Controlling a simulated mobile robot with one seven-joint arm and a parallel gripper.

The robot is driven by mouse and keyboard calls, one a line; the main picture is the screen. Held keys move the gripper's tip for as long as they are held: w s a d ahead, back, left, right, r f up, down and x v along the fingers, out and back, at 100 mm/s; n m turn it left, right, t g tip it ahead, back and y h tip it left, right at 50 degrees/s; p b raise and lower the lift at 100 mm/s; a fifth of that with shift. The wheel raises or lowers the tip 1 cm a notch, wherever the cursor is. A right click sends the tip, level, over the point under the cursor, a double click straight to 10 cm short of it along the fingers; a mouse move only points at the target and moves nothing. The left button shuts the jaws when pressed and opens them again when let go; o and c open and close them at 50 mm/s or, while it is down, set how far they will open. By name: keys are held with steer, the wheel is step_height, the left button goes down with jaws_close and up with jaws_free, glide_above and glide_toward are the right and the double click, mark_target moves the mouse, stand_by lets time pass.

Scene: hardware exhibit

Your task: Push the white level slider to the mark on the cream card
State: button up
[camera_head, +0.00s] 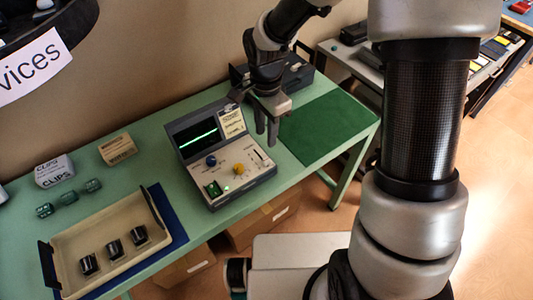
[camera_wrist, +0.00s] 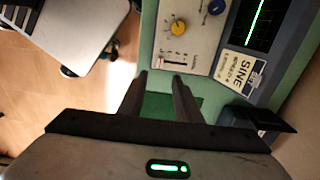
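A grey instrument (camera_head: 238,178) with a lit green trace stands on the green table. Its light front panel carries a blue knob, a yellow knob and a level slider in a slot (camera_head: 258,156). In the wrist view the slider slot (camera_wrist: 176,62) lies just beyond my fingertips; the white cap is too small to make out clearly. A cream card (camera_head: 232,122) is on the instrument beside the screen; in the wrist view the card (camera_wrist: 241,72) reads SINE, with smaller unreadable text. My gripper (camera_head: 266,138) is open and empty, fingers pointing down near the slider end of the panel (camera_wrist: 161,78).
A green mat (camera_head: 328,126) lies right of the instrument. A dark box (camera_head: 297,78) stands behind. At left are a cream tray (camera_head: 72,252) with dark blocks, small boxes (camera_head: 118,149) and several green pieces (camera_head: 68,197).

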mark_target(266, 159)
step_height(266, 159, down, 12)
steer(key=shift+r, duration=0.2)
steer(key=shift+c, duration=0.4)
jaws_close()
steer(key=shift+w, duration=0.15)
